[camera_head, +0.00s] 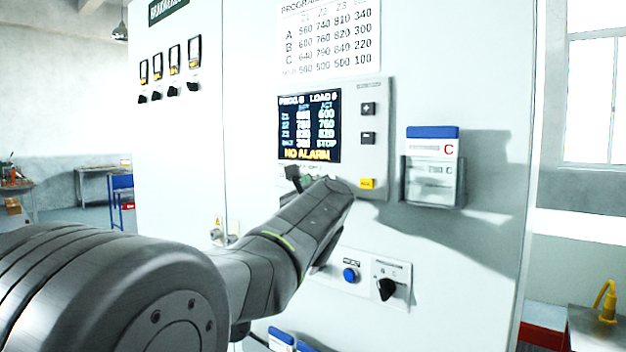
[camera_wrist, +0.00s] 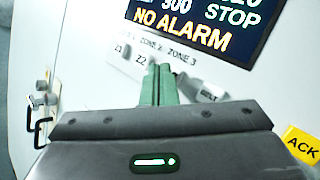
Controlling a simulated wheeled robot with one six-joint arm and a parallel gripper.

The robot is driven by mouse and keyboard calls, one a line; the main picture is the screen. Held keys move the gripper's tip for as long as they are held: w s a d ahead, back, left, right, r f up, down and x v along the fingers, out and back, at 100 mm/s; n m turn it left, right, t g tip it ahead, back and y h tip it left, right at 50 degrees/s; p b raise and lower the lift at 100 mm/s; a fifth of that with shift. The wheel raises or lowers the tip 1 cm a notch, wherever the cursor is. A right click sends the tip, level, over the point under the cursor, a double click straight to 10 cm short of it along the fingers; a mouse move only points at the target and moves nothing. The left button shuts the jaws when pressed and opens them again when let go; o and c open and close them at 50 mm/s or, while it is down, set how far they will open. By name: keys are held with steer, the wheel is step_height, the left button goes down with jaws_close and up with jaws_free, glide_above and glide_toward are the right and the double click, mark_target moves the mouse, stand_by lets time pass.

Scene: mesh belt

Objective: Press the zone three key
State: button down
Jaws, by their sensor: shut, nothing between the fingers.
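The control panel (camera_head: 370,150) has a dark screen (camera_head: 309,125) that reads NO ALARM in yellow. Below the screen (camera_wrist: 195,22) in the wrist view is a row of pale keys. The Z1 key (camera_wrist: 119,49) and the Z2 key (camera_wrist: 140,61) show left of my fingers. The ZONE 3 label (camera_wrist: 183,56) is just above and right of the fingertips. The zone three key itself is not clearly visible, apparently behind my fingers. My gripper (camera_wrist: 158,68) is shut and empty, its tips over the key row. I cannot tell whether they touch.
Right of the screen are a plus key (camera_head: 368,109), a minus key (camera_head: 368,138) and a yellow ACK key (camera_head: 367,184). A card holder (camera_head: 432,183) with cards is further right. Below are a blue button (camera_head: 350,275) and a black rotary knob (camera_head: 387,289).

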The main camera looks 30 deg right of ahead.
steer(key=shift+w+d, duration=0.1)
steer(key=shift+d, duration=0.2)
steer(key=shift+a, duration=0.15)
stand_by(0.5)
steer(key=shift+s+a+b, duration=0.3)
steer(key=shift+a+b, duration=0.05)
steer(key=shift+a, duration=0.25)
steer(key=a, duration=0.1)
steer(key=s+a, duration=0.1)
steer(key=a, duration=0.1)
steer(key=s+a+b, duration=0.1)
steer(key=shift+a, duration=0.3)
